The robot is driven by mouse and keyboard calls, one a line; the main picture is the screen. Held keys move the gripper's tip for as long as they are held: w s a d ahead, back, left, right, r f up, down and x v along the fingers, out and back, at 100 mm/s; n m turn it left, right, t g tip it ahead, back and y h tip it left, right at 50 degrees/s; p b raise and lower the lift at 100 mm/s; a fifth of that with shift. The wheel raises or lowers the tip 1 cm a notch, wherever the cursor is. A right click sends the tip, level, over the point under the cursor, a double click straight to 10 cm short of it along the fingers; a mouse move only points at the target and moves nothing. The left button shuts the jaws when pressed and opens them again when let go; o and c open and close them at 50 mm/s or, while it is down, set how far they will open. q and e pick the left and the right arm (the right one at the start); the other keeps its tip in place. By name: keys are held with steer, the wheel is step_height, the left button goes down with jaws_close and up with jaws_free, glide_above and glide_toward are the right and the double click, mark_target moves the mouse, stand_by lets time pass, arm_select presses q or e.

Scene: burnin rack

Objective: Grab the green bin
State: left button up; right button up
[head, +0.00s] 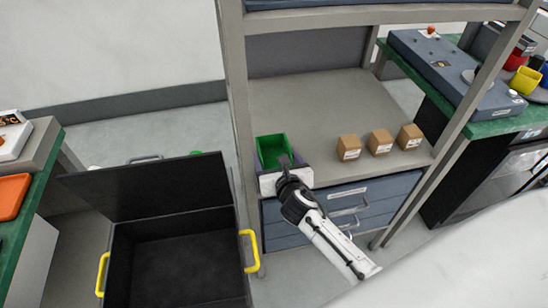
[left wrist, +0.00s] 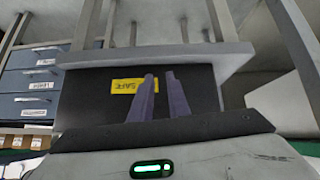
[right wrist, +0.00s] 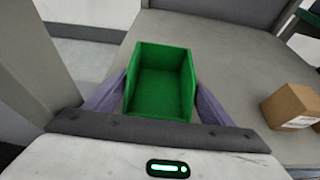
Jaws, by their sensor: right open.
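The green bin (head: 272,150) stands upright on the left end of the grey rack shelf, and it looks empty. In the right wrist view the green bin (right wrist: 160,85) sits between the two fingers of my right gripper (right wrist: 158,98), one along each side. My right gripper (head: 284,162) is open around the near part of the bin; whether the fingers touch its walls I cannot tell. My left gripper (left wrist: 162,95) shows only in the left wrist view, its two fingers close together with a narrow gap, in front of a dark panel with a yellow label.
Several small brown boxes, such as this one (head: 348,147), stand on the shelf right of the bin. A rack post (head: 238,110) rises close to its left. A black open case (head: 180,260) with yellow handles stands at front left. Blue drawers (head: 340,205) lie under the shelf.

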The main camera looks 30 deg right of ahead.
steer(key=c, duration=0.8)
steer(key=shift+c, duration=0.2)
